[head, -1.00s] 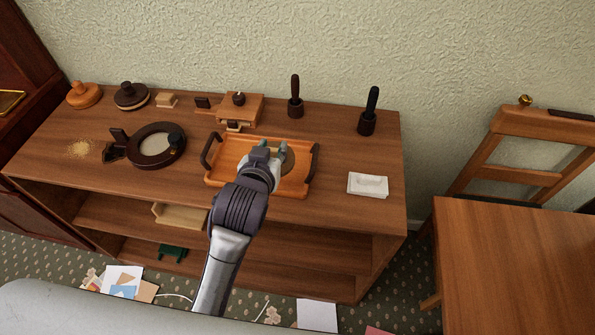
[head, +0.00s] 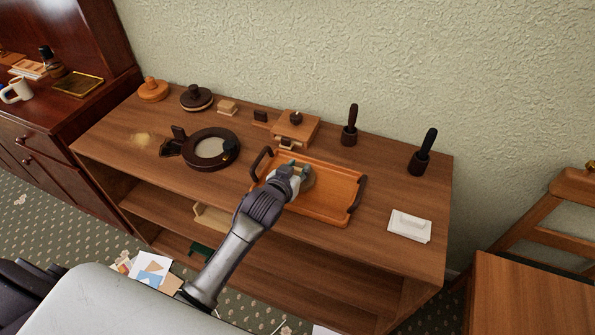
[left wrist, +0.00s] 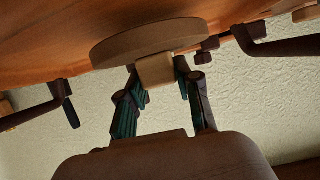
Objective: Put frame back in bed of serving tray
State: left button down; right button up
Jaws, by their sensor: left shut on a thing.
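The orange wooden serving tray (head: 330,190) with dark end handles lies on the bench top. My left gripper (head: 296,170) is over the tray's left half. In the left wrist view, my left gripper (left wrist: 160,76) is shut on a small pale block fixed to a round wooden disc (left wrist: 150,35). The disc is close to the tray surface; whether it touches is unclear. A dark round frame-like ring (head: 232,138) with a pale centre lies left of the tray. I cannot tell which of these the task calls the frame. My right gripper is not in view.
Behind the tray is a wooden box with a knob (head: 297,127). Two dark-handled tools (head: 350,127) (head: 422,152) stand upright at the back. White tissues (head: 410,225) lie to the right. Two knobbed round pieces (head: 153,90) (head: 196,98) stand at the back left.

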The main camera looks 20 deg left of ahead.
pick_arm(q)
jog(key=shift+f, duration=0.7)
jog(key=shift+f, duration=0.2)
jog(key=c, duration=0.8)
grip_release()
jog(key=shift+r, duration=0.1)
jog(key=shift+r, duration=0.2)
jog(key=shift+s, duration=0.35)
jog(key=v, duration=1.1)
jog(key=shift+s+r, duration=0.15)
jog(key=shift+r, duration=0.05)
